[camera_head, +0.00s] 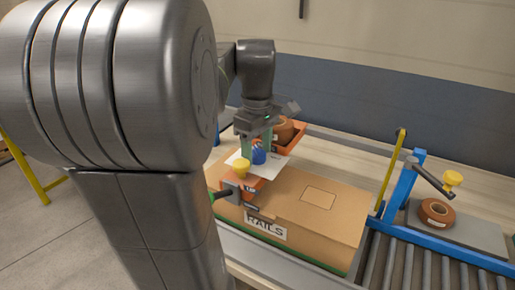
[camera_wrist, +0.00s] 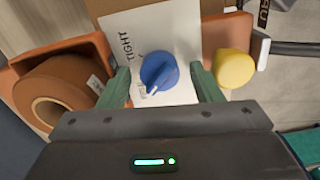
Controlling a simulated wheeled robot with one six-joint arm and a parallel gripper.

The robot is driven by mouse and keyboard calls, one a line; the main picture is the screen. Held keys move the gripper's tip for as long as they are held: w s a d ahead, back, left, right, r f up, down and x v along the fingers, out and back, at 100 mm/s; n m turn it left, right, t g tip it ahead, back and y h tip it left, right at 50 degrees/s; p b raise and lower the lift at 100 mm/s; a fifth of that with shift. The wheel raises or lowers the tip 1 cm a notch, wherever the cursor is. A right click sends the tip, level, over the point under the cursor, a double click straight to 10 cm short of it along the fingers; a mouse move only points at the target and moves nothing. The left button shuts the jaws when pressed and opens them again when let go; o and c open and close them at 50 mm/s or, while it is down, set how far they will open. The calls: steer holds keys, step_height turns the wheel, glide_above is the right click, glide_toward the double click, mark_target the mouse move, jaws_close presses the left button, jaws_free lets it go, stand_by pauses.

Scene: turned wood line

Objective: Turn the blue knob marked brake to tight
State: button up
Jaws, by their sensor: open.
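The blue knob (camera_wrist: 159,70) sits on a white plate (camera_wrist: 178,22) in the wrist view. Its white pointer mark points down and slightly left. The word TIGHT is printed on the plate, up and left of the knob. Another small mark at the pointer's lower left is too small to read. My gripper (camera_wrist: 161,74) is open, with one green finger on each side of the knob and a gap on both sides.
A yellow knob (camera_wrist: 234,68) is close beside my right finger in the wrist view. A brown tape roll (camera_wrist: 52,94) lies in an orange frame at left. A cardboard box (camera_head: 318,197) marked RAILS is below. A blue frame (camera_head: 402,187) and roller conveyor stand at right.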

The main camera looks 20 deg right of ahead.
steer(key=c, duration=1)
steer(key=shift+r+m+p, duration=0.1)
steer(key=shift+m+p, duration=0.2)
steer(key=shift+p, duration=0.05)
steer(key=m+p, duration=0.2)
steer(key=m, duration=0.1)
steer(key=shift+r, duration=0.15)
steer(key=m+p, duration=0.3)
steer(key=m, duration=0.2)
steer(key=m+p, duration=0.2)
steer(key=m, duration=0.2)
steer(key=shift+m, duration=0.4)
steer(key=shift+m+p, duration=0.7)
steer(key=shift+m, duration=1.5)
